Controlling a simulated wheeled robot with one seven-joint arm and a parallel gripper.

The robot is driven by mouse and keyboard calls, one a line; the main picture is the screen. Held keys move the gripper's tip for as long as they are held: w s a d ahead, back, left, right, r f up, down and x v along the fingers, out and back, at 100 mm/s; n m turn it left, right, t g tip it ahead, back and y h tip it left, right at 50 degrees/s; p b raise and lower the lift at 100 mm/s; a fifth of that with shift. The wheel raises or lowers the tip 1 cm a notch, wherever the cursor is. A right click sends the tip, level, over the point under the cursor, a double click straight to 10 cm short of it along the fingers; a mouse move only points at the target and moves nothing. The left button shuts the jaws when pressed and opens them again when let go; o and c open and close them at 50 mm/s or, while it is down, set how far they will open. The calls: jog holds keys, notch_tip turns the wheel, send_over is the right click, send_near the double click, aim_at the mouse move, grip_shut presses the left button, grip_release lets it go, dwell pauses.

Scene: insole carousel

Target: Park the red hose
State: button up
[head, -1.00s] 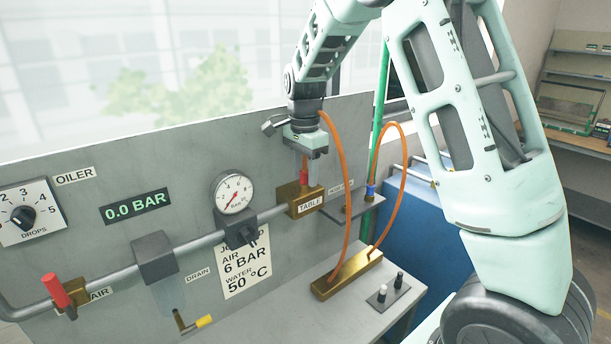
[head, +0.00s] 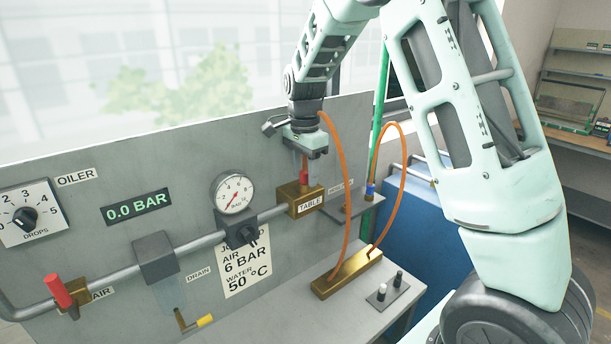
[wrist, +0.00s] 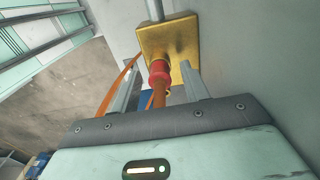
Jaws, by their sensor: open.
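The red hose's red collar (head: 304,177) sits upright at the brass block labelled TABLE (head: 303,203). The collar also shows in the wrist view (wrist: 159,73), against the brass block (wrist: 178,40). An orange hose (head: 343,170) arches out behind my gripper and runs down to a brass manifold (head: 347,275). My gripper (head: 304,157) is just above the block, pointing down. In the wrist view its open fingers (wrist: 160,86) stand either side of the hose end, with visible gaps. The hose top is partly hidden by my gripper.
A small grey shelf (head: 352,209) right of the block bears a blue-collared hose end (head: 370,190); its label is too small to read. A gauge (head: 233,193), a pipe and a red-handled air valve (head: 57,291) lie left. Two knobs (head: 388,289) stand beside the manifold.

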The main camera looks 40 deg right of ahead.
aim_at(305, 163)
grip_shut()
jog(key=shift+r, duration=0.2)
jog(key=shift+r+p, duration=2.8)
jog(key=shift+r, duration=0.05)
jog(key=shift+r+p, duration=0.1)
jog(key=shift+p, duration=0.25)
notch_tip(305, 163, up, 7)
jog(key=p, duration=0.6)
